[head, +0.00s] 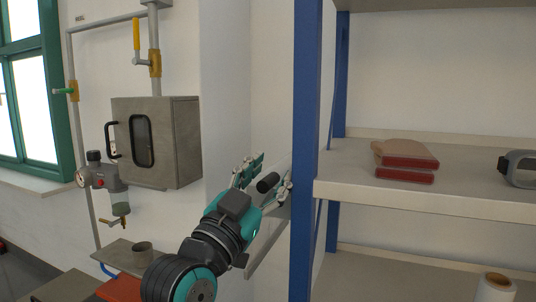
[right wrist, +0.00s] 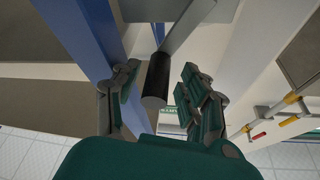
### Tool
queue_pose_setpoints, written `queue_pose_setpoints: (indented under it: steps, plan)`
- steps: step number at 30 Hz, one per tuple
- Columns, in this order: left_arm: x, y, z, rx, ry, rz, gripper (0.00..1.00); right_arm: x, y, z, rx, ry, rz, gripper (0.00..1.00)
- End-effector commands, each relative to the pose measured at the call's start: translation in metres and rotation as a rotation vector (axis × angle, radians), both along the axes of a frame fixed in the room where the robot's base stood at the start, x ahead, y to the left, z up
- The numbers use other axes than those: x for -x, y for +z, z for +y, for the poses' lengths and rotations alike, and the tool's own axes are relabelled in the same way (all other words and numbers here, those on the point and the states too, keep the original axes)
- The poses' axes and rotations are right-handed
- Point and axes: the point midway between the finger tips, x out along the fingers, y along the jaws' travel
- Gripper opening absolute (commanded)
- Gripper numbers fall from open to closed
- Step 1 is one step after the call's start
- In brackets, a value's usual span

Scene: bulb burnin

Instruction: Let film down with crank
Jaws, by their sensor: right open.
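The crank's black handle (head: 267,183) shows in the head view beside the blue shelf post. In the right wrist view the black handle (right wrist: 155,78) points toward the camera, joined to a flat grey bar (right wrist: 187,22). My right gripper (head: 264,179) is open around the handle. The right wrist view shows the handle between the spread fingers (right wrist: 158,88), with a visible gap at the right finger; contact on the left is unclear. A pale surface behind the fingers may be film, but I cannot tell. My left gripper is out of view.
A blue post (head: 306,120) stands close to the right of my right gripper. A grey wall cabinet (head: 185,140), pipes and a filter unit (head: 103,175) are on the left.

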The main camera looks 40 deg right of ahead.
Motion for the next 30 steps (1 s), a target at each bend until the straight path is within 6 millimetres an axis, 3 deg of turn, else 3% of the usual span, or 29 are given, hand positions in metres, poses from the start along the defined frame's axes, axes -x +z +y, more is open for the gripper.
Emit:
queue_pose_setpoints:
  steps: [9, 15, 26, 30]
  plan:
    - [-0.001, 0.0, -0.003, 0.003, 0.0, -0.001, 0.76, 0.0, 0.058, 0.0, -0.002, 0.001, -0.006, 0.44]
    - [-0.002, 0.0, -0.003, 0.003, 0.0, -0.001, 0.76, 0.0, 0.082, 0.0, -0.002, 0.0, -0.002, 0.44]
    - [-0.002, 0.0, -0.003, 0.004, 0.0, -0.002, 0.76, 0.0, 0.09, 0.0, 0.0, 0.0, 0.002, 0.44]
    - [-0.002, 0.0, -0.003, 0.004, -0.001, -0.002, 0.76, -0.005, 0.088, 0.001, 0.007, 0.005, 0.015, 0.29]
